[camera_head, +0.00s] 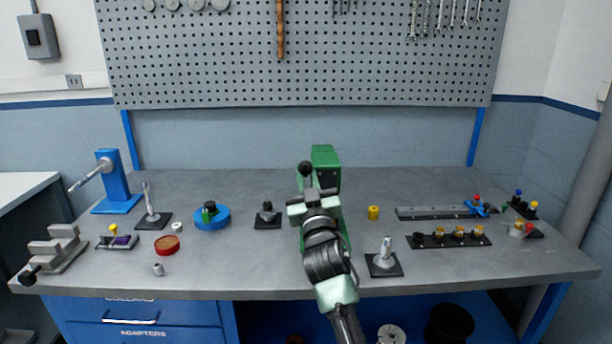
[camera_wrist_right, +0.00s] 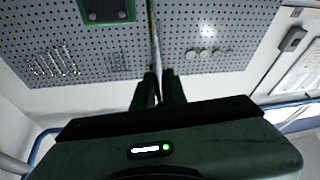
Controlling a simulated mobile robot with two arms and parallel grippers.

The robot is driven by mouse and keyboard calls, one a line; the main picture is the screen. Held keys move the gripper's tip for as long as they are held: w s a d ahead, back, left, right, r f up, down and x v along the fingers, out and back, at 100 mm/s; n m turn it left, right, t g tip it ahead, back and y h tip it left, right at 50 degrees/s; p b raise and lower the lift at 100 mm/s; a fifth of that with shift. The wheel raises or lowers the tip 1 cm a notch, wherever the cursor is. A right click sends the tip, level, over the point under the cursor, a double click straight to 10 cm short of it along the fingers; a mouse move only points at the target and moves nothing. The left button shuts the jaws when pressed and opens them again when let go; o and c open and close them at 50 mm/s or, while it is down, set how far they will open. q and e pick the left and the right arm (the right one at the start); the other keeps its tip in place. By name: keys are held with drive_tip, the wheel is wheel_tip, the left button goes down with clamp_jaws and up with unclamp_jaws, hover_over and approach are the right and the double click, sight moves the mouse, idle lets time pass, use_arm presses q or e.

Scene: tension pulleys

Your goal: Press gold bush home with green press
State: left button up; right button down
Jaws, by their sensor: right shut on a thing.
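The green press (camera_head: 325,157) stands at the middle of the bench, its lower part largely hidden behind my right arm. A black knob (camera_head: 305,168) on its lever shows at its left side. My right gripper (camera_head: 309,190) is at the press, just below the knob, and is shut on the lever. In the right wrist view its fingers (camera_wrist_right: 159,90) are close together, with a thin shiny rod between them. The press's seat and any bush in it are hidden. Gold bushes (camera_head: 459,232) sit in a black rack at the right. My left gripper is not in view.
A yellow cylinder (camera_head: 373,212) stands right of the press. A black-based post (camera_head: 384,260) is near the front edge. A blue pulley (camera_head: 212,217), a red dish (camera_head: 167,245) and a blue stand (camera_head: 116,181) are at the left. A pegboard (camera_head: 380,60) hangs behind.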

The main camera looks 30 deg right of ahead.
drive_tip(key=shift+w+a+f, duration=0.1)
drive_tip(key=shift+f, duration=0.5)
drive_tip(key=c, duration=1.5)
unclamp_jaws()
drive_tip(key=shift+o, duration=0.2)
drive_tip(key=shift+a+r, duration=0.1)
drive_tip(key=shift+r, duration=0.2)
drive_tip(key=b+v, duration=0.2)
drive_tip(key=v, duration=0.5)
drive_tip(key=shift+s, duration=0.3)
drive_tip(key=shift+a, duration=0.15)
